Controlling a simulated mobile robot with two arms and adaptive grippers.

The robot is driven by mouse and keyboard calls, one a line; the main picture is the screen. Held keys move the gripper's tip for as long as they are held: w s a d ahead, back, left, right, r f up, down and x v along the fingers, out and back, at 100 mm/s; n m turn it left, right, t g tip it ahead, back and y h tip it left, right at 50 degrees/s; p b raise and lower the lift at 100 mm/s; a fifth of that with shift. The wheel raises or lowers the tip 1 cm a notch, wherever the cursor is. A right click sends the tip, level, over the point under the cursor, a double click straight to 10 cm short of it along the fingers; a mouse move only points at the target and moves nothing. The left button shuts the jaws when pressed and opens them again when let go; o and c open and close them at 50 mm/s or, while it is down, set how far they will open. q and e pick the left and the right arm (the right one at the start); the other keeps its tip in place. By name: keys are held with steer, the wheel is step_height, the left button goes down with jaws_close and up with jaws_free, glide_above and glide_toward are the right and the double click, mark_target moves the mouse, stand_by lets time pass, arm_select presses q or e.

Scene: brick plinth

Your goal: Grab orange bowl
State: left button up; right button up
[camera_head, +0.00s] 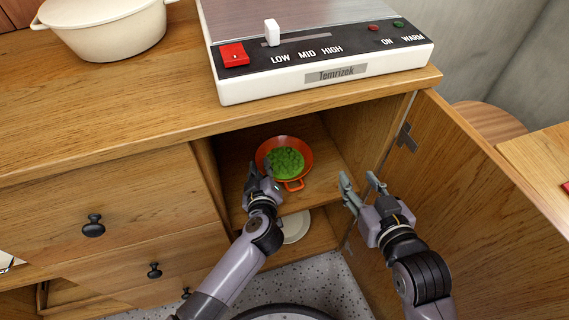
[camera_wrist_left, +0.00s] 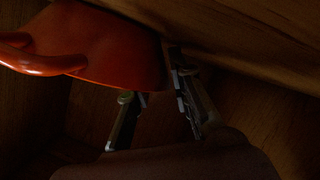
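The orange bowl (camera_head: 307,160) stands on the cabinet's upper shelf, filled with small green pieces (camera_head: 286,163). A loop handle (camera_head: 294,185) faces the front. My left gripper (camera_head: 262,172) is at the bowl's left front edge. In the left wrist view the bowl (camera_wrist_left: 95,45) fills the upper left, with its handle (camera_wrist_left: 40,62) at the left. There the left gripper's fingers (camera_wrist_left: 150,80) are apart, close to the bowl's edge; whether they touch it is unclear. My right gripper (camera_head: 361,180) is open and empty, in front of the cabinet's right side.
The cabinet door (camera_head: 470,190) stands open at the right, beside my right arm. A white plate (camera_head: 295,226) lies on the lower shelf. A hot plate (camera_head: 325,75) and a cream pot (camera_head: 105,30) stand on the countertop above. Drawers (camera_head: 110,205) are at the left.

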arm_select(q)
steer(key=shift+c, duration=0.2)
jaws_close()
stand_by(0.4)
